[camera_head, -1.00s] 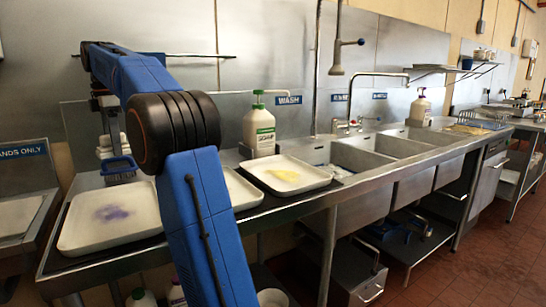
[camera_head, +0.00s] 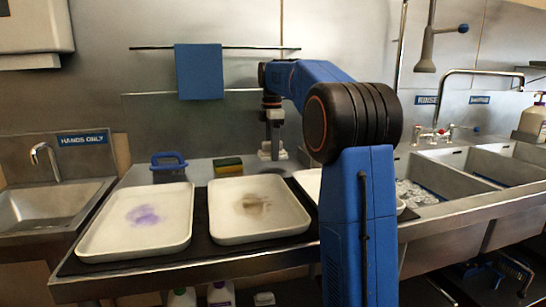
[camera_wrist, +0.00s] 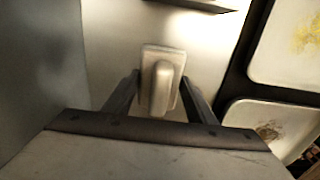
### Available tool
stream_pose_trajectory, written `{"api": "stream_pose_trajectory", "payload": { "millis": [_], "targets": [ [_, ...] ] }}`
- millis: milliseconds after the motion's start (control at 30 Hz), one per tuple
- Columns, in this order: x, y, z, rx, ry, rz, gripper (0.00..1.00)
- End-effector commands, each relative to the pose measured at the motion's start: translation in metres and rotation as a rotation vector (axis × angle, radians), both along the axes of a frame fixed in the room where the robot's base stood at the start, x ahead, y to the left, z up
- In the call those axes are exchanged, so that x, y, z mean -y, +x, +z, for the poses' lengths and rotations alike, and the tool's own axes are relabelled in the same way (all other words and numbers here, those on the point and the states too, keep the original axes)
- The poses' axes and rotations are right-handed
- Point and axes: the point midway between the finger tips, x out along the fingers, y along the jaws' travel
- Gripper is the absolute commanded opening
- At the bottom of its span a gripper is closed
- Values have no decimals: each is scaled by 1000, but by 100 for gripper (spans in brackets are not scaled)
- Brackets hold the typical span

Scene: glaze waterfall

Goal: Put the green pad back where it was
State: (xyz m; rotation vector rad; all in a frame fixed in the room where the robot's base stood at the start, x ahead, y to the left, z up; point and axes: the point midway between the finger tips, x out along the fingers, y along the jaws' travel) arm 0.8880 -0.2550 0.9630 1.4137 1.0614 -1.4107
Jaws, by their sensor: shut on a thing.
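My gripper (camera_head: 272,138) reaches down at the back of the counter, just right of a sponge-like pad (camera_head: 228,166) with a dark green top and yellow underside. It is shut on a pale block with a raised grip (camera_head: 273,154), which also shows between the fingers in the wrist view (camera_wrist: 162,58). No green shows on the held block; its underside is hidden. I cannot tell whether it touches the counter. A pad with a blue handle (camera_head: 168,166) stands further left on the counter.
A tray with a purple stain (camera_head: 110,245) and a tray with a brown stain (camera_head: 235,236) lie on a dark mat in front. A third tray (camera_head: 309,183) is partly hidden by my arm. Sinks (camera_head: 465,165) are at right, a hand basin (camera_head: 40,203) at left.

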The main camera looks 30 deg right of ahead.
Motion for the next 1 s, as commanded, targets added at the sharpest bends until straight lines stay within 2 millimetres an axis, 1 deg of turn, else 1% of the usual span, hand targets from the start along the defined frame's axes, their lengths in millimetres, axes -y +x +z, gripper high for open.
{"api": "stream_pose_trajectory", "payload": {
  "millis": [33, 100, 167, 567, 600, 633, 667, 1000],
  "targets": [
    [0, 0, -8, -2, 1, 0, 27],
    [0, 0, -17, -2, 1, 0, 27],
    [0, 0, -23, -1, 0, 0, 27],
    [0, 0, -28, -1, 0, 0, 27],
    [0, 0, -27, 0, 0, 0, 60],
    [0, 0, -27, 0, 0, 0, 68],
    [0, 0, -27, 0, 0, 0, 70],
    [0, 0, -24, 1, 0, 0, 70]
  ]
}}
